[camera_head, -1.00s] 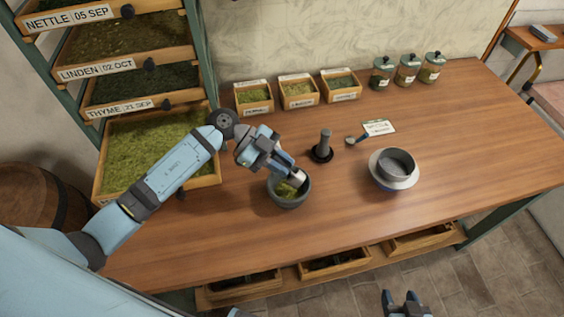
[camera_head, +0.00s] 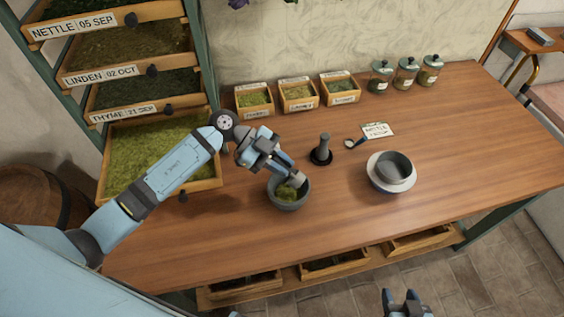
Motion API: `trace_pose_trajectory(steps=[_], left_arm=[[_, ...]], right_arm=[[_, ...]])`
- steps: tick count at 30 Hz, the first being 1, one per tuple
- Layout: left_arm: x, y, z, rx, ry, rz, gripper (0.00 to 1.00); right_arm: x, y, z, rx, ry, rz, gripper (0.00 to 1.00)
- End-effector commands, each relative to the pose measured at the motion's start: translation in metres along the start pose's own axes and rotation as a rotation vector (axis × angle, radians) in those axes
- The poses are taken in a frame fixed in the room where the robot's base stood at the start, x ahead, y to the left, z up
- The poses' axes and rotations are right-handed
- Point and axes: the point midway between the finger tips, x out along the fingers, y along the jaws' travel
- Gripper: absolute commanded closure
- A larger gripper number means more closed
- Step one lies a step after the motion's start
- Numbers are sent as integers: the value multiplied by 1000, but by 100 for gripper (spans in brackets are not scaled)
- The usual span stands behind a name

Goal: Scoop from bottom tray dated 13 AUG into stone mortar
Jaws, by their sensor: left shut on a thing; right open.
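The bottom tray (camera_head: 112,193) is pulled out under the THYME tray at the left and holds loose green herb. My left arm crosses its front, and its date label is hidden. The grey stone mortar (camera_head: 289,205) stands upright on the table with green herb (camera_head: 287,192) inside. My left gripper (camera_head: 296,179) is over the mortar's upper right rim, shut on a small grey thing, probably a scoop, mostly hidden by the gripper. I cannot tell if it touches the mortar. My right gripper (camera_head: 405,298) is open and empty at the bottom edge of the view, below the table.
A dark pestle (camera_head: 322,150) stands on a base behind the mortar. A card reading NETTLE (camera_head: 375,131) lies beside a small dark handled tool (camera_head: 354,143). A grey bowl (camera_head: 392,171) stands right. Small herb boxes (camera_head: 298,96) and lidded jars (camera_head: 405,75) line the back.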

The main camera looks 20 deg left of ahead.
Motion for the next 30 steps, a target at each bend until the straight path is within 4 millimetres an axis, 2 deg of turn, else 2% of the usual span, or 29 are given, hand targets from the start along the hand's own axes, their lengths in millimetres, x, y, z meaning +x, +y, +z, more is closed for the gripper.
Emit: trace_pose_trajectory(steps=[14,18,19,30], left_arm=[[-5,-3,-10,27,-196,28,100],[-8,-4,-16,50,-345,50,100],[-5,-3,-10,60,-391,57,100],[-7,-5,-18,129,-946,134,100]], right_arm=[[-31,9,-39,-4,-2,25,48],[-45,10,-56,18,-9,34,48],[-38,11,-46,30,-10,40,48],[-33,9,-37,41,-22,43,48]])
